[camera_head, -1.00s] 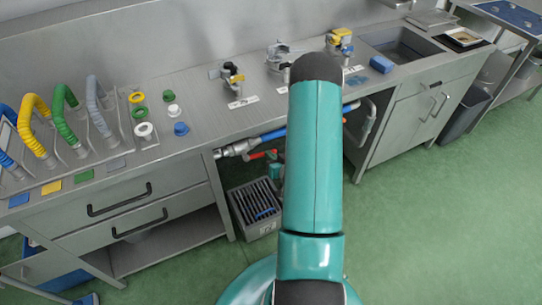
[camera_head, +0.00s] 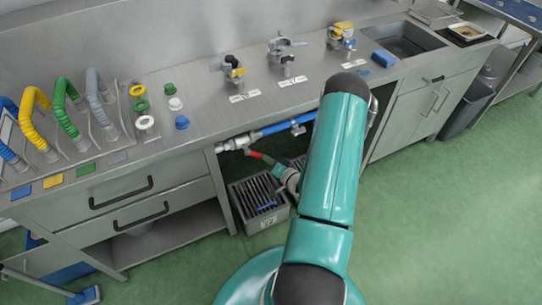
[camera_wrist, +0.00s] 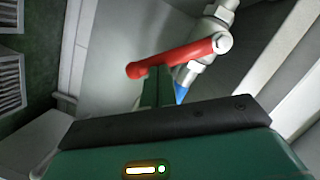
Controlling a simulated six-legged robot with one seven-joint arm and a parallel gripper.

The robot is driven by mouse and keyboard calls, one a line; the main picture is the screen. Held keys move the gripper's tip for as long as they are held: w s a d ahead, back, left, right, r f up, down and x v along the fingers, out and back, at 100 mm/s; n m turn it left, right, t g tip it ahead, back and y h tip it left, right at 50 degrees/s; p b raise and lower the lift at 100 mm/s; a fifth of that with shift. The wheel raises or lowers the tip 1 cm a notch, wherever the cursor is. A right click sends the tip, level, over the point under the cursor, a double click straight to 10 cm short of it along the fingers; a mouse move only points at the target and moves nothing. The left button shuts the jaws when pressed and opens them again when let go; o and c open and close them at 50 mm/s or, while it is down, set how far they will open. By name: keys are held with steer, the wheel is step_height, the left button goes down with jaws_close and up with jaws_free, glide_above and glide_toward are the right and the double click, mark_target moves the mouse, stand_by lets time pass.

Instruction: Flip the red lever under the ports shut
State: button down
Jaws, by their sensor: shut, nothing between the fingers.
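The red lever (camera_head: 260,157) sits on a silver valve (camera_head: 236,144) in the pipe under the counter. In the head view it slants down and right, away from the pipe line. In the wrist view the red lever (camera_wrist: 175,58) runs from its pivot bolt at right to its rounded end at left. My gripper (camera_head: 275,169) is shut and empty at the lever's free end. In the wrist view the narrow fingers of my gripper (camera_wrist: 155,82) reach up to the lever's underside near that end; I cannot tell whether they touch.
A blue pipe (camera_head: 275,128) with a blue-handled valve runs right from the silver valve. A grey crate (camera_head: 262,217) stands on the floor below my gripper. Green floor is open at right.

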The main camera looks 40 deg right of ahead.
steer(key=shift+w+a+f+m+t+y, duration=0.15)
steer(key=shift+w+a+f+m+t, duration=0.1)
steer(key=shift+a+f+m, duration=0.55)
steer(key=shift+w+a+f+m+t+y, duration=0.1)
steer(key=shift+w+a+f+m+t, duration=0.15)
steer(key=shift+a+m, duration=0.6)
steer(key=shift+w+a+f+m+t+y, duration=0.15)
steer(key=shift+a+f+m+t, duration=0.3)
steer(key=shift+m, duration=0.7)
steer(key=shift+a+f, duration=0.1)
